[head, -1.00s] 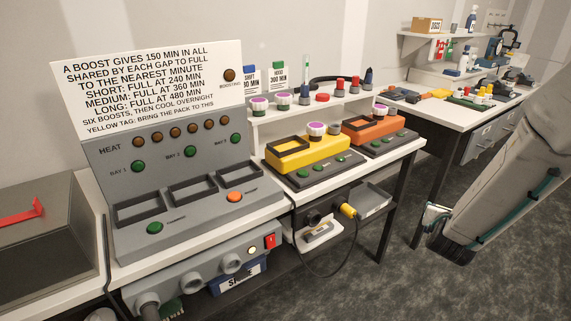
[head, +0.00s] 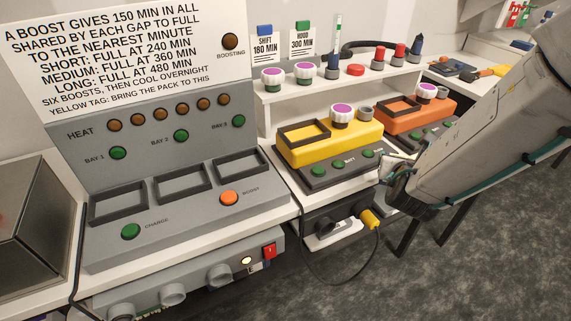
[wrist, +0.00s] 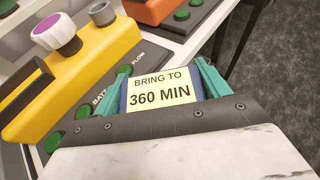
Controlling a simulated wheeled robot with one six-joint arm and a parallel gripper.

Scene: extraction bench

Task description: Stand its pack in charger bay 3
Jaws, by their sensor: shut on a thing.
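The grey charger (head: 150,160) stands on the bench at left in the head view. It has three dark-rimmed bays in a row, bay 1 (head: 92,212), bay 2 (head: 160,194) and bay 3 (head: 215,178), the rightmost; all look empty. In the wrist view, my gripper (wrist: 163,86) has teal fingers shut on a blue pack (wrist: 124,98). The pack's pale yellow tag (wrist: 160,88) reads "BRING TO 360 MIN". In the head view, my gripper (head: 394,172) is right of the charger, near the yellow tester's right end; the pack is mostly hidden there.
The yellow tester (head: 335,145) and orange tester (head: 400,121) stand right of the charger. Behind them a shelf holds knobs, caps and small signs. A yellow-plugged cable (head: 372,219) hangs at the bench front. A grey box (head: 30,210) stands left. The floor at right is clear.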

